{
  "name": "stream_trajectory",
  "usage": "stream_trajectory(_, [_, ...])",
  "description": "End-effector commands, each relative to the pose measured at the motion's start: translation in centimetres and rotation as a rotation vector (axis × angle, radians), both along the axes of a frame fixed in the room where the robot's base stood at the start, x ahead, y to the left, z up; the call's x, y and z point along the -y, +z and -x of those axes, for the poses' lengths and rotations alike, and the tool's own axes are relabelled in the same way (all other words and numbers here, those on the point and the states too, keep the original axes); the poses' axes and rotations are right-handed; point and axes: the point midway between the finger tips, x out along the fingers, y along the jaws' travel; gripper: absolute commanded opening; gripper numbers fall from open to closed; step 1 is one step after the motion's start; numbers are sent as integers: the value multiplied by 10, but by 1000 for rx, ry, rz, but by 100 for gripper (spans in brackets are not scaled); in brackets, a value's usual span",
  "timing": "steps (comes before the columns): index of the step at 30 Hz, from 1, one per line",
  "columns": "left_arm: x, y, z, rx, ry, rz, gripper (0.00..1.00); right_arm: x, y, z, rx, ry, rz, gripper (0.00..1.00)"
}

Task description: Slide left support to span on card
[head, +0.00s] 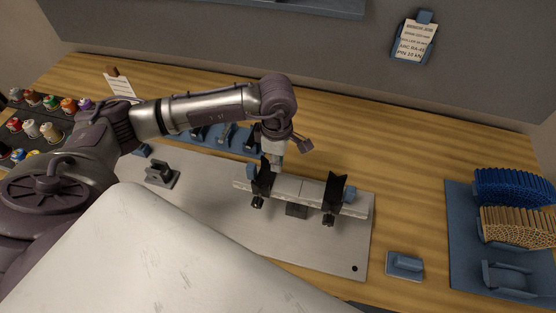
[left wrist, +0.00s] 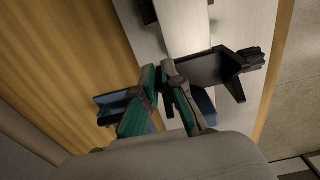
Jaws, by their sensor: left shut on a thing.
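The left support (head: 261,184), a black bracket with a knob, stands on the pale rail (head: 298,190) on the grey plate. My left gripper (head: 275,163) is above the rail and shut at the left support. In the left wrist view, its green-padded fingers (left wrist: 163,90) are close together, with the support's black bracket (left wrist: 215,70) and blue parts beside them; the exact contact is partly hidden. The right support (head: 334,196), a similar black bracket, stands further right on the rail. A card (head: 416,40) hangs on the back wall; its small print is mostly unreadable. My right gripper is not in view.
The grey plate (head: 220,205) lies on the wooden table. A blue tray (head: 465,268) with blue and tan rods is at the right. A small blue block (head: 404,264) lies nearer. Coloured spools (head: 48,131) stand at the far left. A black bracket part (head: 162,176) sits left on the plate.

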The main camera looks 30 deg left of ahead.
Motion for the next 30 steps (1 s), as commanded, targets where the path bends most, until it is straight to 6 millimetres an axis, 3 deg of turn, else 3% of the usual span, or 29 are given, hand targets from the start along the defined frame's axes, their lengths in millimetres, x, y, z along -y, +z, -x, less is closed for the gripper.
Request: stream_trajectory(30, [-19, 1, 3, 3, 4, -6, 0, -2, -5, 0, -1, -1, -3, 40])
